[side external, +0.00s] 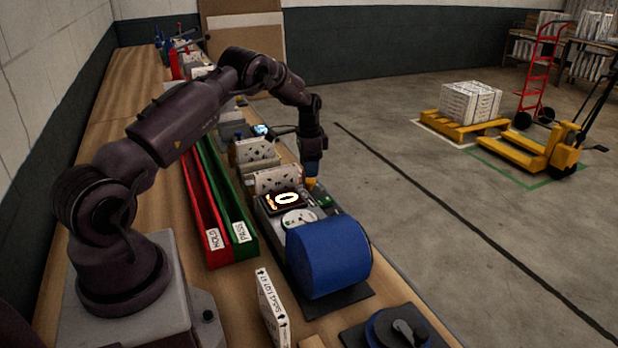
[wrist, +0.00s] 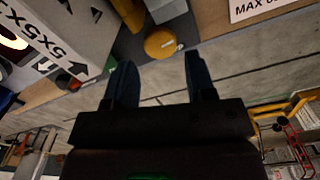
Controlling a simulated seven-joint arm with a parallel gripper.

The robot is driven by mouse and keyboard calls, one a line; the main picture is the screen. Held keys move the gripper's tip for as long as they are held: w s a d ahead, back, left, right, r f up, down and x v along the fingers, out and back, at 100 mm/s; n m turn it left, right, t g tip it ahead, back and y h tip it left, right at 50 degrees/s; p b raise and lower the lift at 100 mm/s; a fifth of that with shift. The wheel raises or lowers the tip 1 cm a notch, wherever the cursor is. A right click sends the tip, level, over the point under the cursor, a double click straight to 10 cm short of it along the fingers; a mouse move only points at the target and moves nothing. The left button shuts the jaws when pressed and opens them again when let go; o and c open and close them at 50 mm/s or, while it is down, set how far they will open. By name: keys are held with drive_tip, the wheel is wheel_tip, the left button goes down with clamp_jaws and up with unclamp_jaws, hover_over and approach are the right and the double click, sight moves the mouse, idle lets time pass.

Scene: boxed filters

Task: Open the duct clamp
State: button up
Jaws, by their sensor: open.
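A blue drum-shaped duct (side external: 328,257) lies on a dark base plate near the front of the bench. I cannot make out a clamp on it for certain. A round yellow-orange knob (wrist: 160,44) shows ahead of my fingers in the wrist view, next to a grey block. It also shows small in the side view (side external: 310,182), just under my gripper (side external: 312,172). In the wrist view my gripper (wrist: 158,62) is open and empty, its two dark fingers apart. The knob lies beyond the fingertips, and I cannot tell the exact gap.
A fixture with a lit ring display (side external: 287,198) and a round white dial (side external: 299,219) stands beside the duct. Boxed filters (side external: 277,180) stand behind it. Red (side external: 204,215) and green (side external: 232,216) trays lie left. A printed white carton (wrist: 55,40) is close to my left finger.

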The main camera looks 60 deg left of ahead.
sight(309, 179)
drive_tip(key=shift+f, duration=2.1)
drive_tip(key=c, duration=0.6)
drive_tip(key=shift+n, duration=2.3)
drive_tip(key=shift+c, duration=0.2)
drive_tip(key=o, duration=0.6)
drive_tip(key=shift+o, duration=0.2)
drive_tip(key=shift+r, duration=0.1)
wheel_tip(309, 179, up, 13)
